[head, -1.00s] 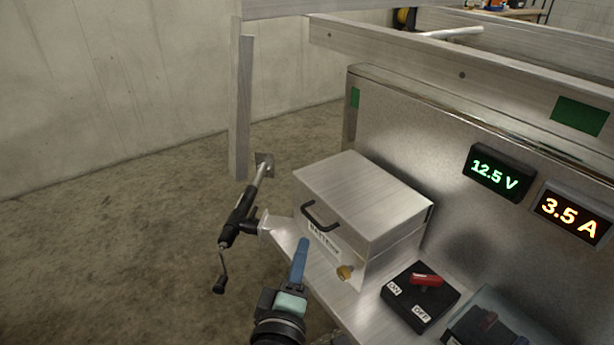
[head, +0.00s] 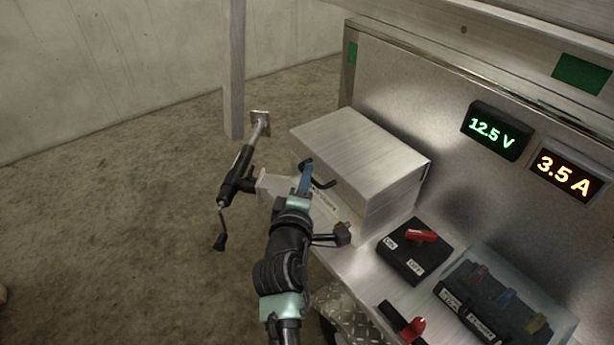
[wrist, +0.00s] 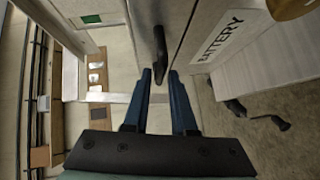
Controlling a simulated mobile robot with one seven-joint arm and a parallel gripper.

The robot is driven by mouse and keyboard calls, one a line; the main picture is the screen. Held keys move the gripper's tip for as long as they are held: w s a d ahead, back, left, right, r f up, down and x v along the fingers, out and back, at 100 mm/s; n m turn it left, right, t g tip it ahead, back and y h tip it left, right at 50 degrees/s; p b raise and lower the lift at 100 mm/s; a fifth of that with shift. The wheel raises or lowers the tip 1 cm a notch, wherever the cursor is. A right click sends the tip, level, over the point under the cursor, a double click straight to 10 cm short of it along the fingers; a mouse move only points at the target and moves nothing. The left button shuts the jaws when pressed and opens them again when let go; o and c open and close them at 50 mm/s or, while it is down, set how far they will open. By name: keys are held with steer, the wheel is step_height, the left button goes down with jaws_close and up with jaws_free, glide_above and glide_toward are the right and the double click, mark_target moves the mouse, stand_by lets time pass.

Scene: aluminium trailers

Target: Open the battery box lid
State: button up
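The battery box (head: 385,205) is a brushed-metal box with its flat lid (head: 365,140) down on it. A black bar handle (head: 322,182) is on its front, partly hidden by my gripper in the head view. The handle also shows in the wrist view (wrist: 160,45), beside the BATTERY label (wrist: 220,35). My gripper (head: 306,168) is at the handle. In the wrist view its two blue fingers (wrist: 160,74) stand apart, with the handle's near end at the gap between the tips, closer to the left finger. Whether they touch it I cannot tell.
A switch block with a red knob (head: 415,250) and a fuse box (head: 505,295) sit to the right on the metal shelf. A jack with a crank (head: 240,175) stands left. Lit displays (head: 495,130) hang on the panel.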

steer(key=shift+x, duration=0.9)
jaws_close()
steer(key=shift+r, duration=0.1)
stand_by(0.8)
